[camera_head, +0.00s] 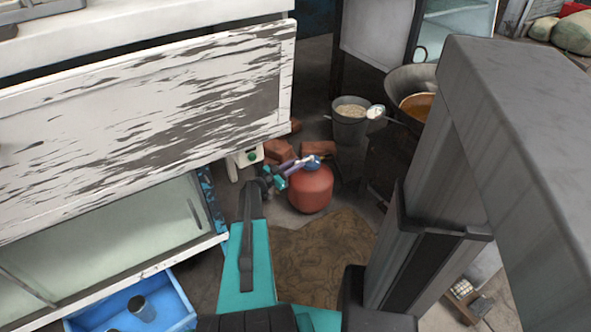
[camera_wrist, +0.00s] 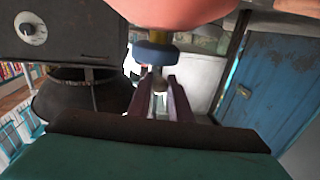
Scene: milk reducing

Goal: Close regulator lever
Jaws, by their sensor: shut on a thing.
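The red gas cylinder (camera_head: 311,190) stands on the floor near the middle of the head view; part of it fills the top of the wrist view (camera_wrist: 180,12). The blue regulator (camera_head: 312,161) sits on its top and shows in the wrist view (camera_wrist: 155,53). My gripper (camera_head: 300,164) reaches it from the left. In the wrist view its two purple fingers (camera_wrist: 158,86) close around a small pale part just by the regulator, which looks like the regulator lever (camera_wrist: 158,82). The fingers hide much of the lever, so its exact angle is unclear.
Bricks (camera_head: 318,149) lie behind the cylinder. A grey bucket (camera_head: 350,128) and a wide pan (camera_head: 408,84) stand at the back right. A worn white counter (camera_head: 150,120) fills the left. A brown mat (camera_head: 325,265) covers the floor in front.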

